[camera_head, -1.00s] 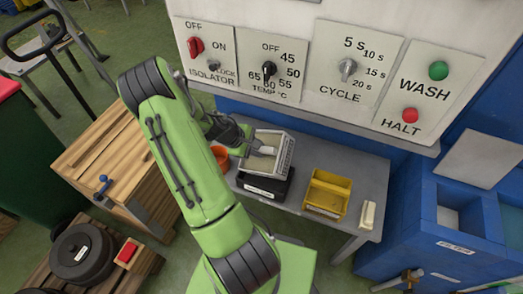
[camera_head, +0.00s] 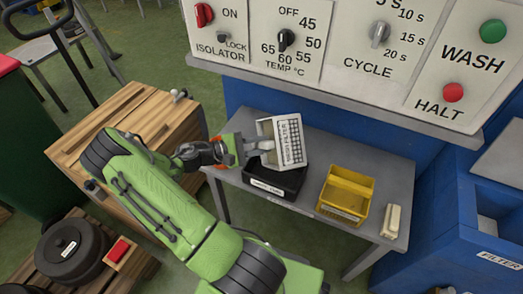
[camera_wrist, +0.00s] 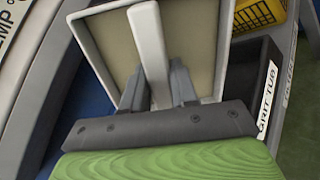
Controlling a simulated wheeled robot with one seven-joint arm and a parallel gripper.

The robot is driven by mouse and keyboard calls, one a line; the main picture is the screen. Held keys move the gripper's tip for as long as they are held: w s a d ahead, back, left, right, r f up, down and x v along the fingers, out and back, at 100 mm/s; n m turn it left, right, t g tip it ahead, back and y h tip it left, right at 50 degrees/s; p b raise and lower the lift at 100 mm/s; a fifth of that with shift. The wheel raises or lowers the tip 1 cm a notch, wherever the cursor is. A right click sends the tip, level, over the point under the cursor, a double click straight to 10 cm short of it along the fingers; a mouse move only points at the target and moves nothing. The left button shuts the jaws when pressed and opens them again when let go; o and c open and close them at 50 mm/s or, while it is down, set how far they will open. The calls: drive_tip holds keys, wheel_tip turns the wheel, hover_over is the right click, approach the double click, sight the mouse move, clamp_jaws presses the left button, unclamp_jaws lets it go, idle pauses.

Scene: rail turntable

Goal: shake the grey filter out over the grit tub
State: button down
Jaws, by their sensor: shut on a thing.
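The grey filter (camera_head: 288,142) is a pale box-like frame with a grid and printed lettering on the side facing the head camera. It is tipped steeply on its side above the black grit tub (camera_head: 275,184) on the grey table. My gripper (camera_head: 262,148) is shut on the filter's pale handle bar from the left. In the wrist view my gripper's dark fingers (camera_wrist: 156,88) clasp that bar, with the filter's beige panel (camera_wrist: 198,45) behind it. The tub, labelled GRIT TUB, also shows at right there (camera_wrist: 248,75). Its inside is mostly hidden in the head view.
A yellow bin (camera_head: 345,195) and a small cream object (camera_head: 393,221) stand right of the tub on the table (camera_head: 320,150). An orange item (camera_head: 217,168) is partly hidden behind my gripper. The control panel (camera_head: 350,60) overhangs the back. A wooden crate (camera_head: 130,115) stands left.

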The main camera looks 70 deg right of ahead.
wheel_tip(320, 180, down, 2)
drive_tip(key=g+h+b, duration=0.2)
drive_tip(key=b, duration=0.2)
drive_tip(key=shift+f+g, duration=0.2)
drive_tip(key=shift+g, duration=0.2)
drive_tip(key=shift+s+d+f+g+h, duration=0.1)
drive_tip(key=shift+f+g+h, duration=0.1)
drive_tip(key=shift+g+h, duration=0.7)
idle(1.5)
